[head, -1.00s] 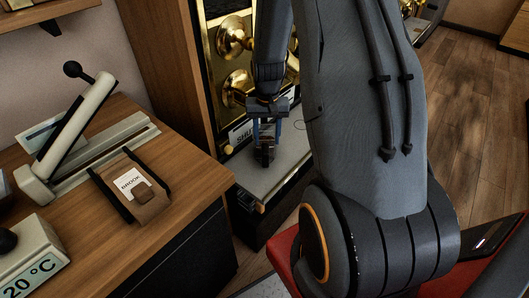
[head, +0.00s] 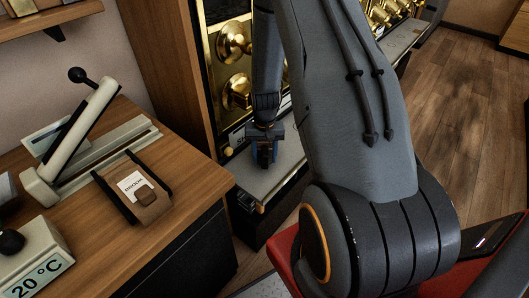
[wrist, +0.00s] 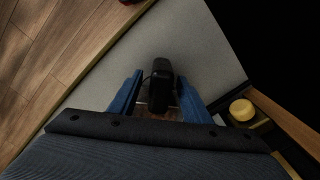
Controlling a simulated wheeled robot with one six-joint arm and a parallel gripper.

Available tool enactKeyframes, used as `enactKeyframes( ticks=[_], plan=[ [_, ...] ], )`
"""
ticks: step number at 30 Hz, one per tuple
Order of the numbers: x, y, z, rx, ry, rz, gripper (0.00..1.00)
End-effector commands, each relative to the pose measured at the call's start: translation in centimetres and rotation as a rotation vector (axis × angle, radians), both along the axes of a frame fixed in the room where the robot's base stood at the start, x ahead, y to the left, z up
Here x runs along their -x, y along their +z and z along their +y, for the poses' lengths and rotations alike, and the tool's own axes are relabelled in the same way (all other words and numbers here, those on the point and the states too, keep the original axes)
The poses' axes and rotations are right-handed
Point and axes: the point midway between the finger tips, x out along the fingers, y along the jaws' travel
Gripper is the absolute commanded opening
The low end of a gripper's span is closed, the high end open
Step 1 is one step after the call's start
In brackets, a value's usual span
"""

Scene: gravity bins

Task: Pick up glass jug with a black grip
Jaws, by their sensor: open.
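The glass jug's black grip (wrist: 158,82) shows in the wrist view, standing out between the two blue fingers of my gripper (wrist: 161,79). A small clear part of the jug shows below the grip; the rest is hidden by the gripper. My gripper is open, with a finger on each side of the grip and a visible gap to each. In the head view my gripper (head: 265,155) points down over the grey ledge, and it hides nearly all of the jug there.
The grey ledge (head: 247,176) runs below brass-fitted bins (head: 236,90). A yellow knob (wrist: 241,109) is right of the jug in the wrist view. The wooden counter (head: 181,160) at left holds a brown bag (head: 150,207) and a lever device (head: 80,133). Wooden floor lies at right.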

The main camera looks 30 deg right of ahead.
Motion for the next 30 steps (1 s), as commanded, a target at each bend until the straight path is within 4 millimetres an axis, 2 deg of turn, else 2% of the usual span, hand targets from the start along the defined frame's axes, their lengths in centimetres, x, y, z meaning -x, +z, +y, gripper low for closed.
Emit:
enactKeyframes(
  ticks=[2,3,10,11,23,30],
  plan=[
    [0.0,0.0,0.0,0.000,0.000,0.000,0.44],
    [0.0,0.0,0.0,0.000,0.000,0.000,0.40],
    [0.0,0.0,0.0,0.000,0.000,0.000,0.02],
    [0.0,0.0,0.0,0.000,0.000,0.000,0.00],
    [0.0,0.1,0.0,0.000,0.000,-0.001,0.00],
    [-0.1,1.4,0.0,0.001,0.000,-0.004,0.00]
  ],
)
